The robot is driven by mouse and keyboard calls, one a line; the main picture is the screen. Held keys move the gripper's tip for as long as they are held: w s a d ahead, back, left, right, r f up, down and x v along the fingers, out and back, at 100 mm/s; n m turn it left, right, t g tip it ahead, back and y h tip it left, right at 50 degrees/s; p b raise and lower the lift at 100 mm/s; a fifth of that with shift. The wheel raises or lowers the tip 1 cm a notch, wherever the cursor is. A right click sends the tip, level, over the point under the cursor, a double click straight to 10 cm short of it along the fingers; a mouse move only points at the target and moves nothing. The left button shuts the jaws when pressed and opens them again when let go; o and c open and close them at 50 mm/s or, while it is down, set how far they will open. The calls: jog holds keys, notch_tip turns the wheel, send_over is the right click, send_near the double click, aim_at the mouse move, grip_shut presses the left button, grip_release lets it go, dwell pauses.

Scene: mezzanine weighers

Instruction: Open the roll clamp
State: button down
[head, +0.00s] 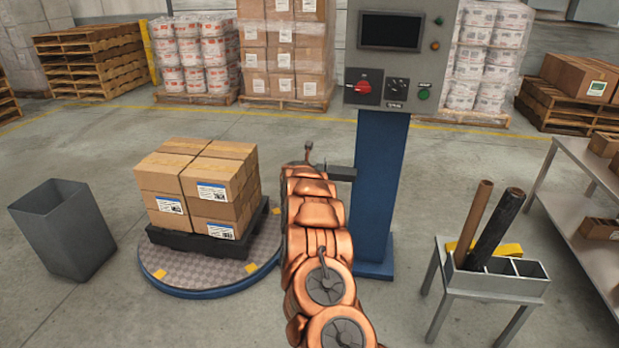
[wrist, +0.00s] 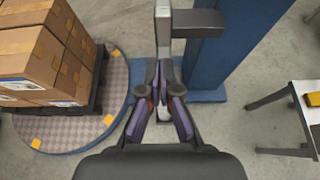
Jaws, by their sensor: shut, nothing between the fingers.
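I cannot pick out the roll clamp for certain. A dark grey bracket (head: 342,173) juts left from the blue mast (head: 380,185) in the head view. In the wrist view the bracket (wrist: 198,22) meets a pale metal upright (wrist: 163,38), which runs down behind my fingers. My gripper (wrist: 160,82) is shut, with purple-sided fingers in front of the upright's lower part. I cannot tell whether they touch it. In the head view my copper arm hides most of the gripper.
Left of the mast, stacked cartons (head: 205,190) sit on a black pallet on a round turntable (head: 205,282). A grey bin (head: 63,230) stands at far left. A stand with tubes (head: 490,275) and a metal table (head: 575,165) are at right. A control panel (head: 395,60) tops the mast.

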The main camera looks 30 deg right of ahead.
jog(key=s+a+f+b, duration=0.6)
jog(key=s+b, duration=0.1)
jog(key=b, duration=0.2)
jog(key=shift+s+a+f, duration=0.15)
jog(key=shift+a+f, duration=0.05)
dwell(1.1)
